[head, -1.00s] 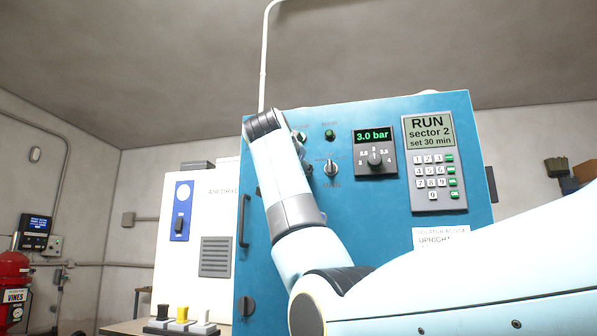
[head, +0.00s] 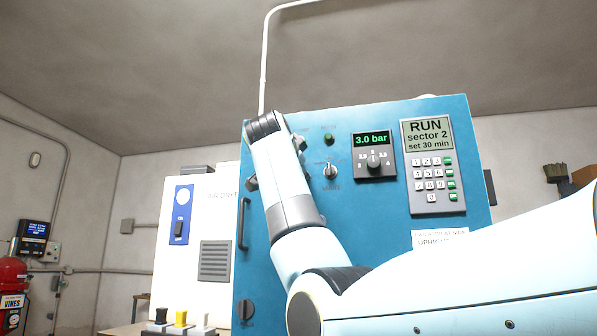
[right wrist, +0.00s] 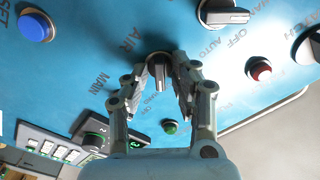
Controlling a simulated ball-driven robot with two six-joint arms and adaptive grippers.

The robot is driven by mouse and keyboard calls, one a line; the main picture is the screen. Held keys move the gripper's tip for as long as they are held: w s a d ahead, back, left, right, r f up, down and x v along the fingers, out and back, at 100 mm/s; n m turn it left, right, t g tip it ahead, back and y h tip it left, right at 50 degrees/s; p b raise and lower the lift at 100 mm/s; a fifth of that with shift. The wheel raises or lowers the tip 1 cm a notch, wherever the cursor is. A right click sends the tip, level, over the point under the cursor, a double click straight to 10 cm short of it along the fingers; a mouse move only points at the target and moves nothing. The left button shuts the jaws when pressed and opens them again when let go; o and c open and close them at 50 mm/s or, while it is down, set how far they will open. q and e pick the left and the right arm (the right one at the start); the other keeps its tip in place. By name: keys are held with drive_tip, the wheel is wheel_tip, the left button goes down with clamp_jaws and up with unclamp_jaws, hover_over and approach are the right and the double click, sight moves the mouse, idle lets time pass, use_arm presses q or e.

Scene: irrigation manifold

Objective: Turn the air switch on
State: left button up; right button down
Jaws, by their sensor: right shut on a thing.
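The air switch (right wrist: 159,66) is a dark round knob with a grey lever on the blue panel, beside the printed word AIR in the right wrist view. My right gripper (right wrist: 168,90) is shut on it, one finger on each side of the lever. I cannot tell which position the lever marks. In the head view my right arm crosses the panel's left part and largely hides the gripper and this knob. My left gripper is not in view.
The blue panel (head: 290,265) also carries a selector knob (head: 330,171), a green lamp (head: 329,139), a pressure dial (head: 374,164) and a keypad controller (head: 432,170). In the wrist view a blue button (right wrist: 35,26) and red lamp (right wrist: 258,68) are nearby. A white cabinet (head: 215,212) stands left.

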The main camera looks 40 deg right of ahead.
drive_tip(key=c, duration=1.4)
unclamp_jaws()
drive_tip(key=v, duration=1.2)
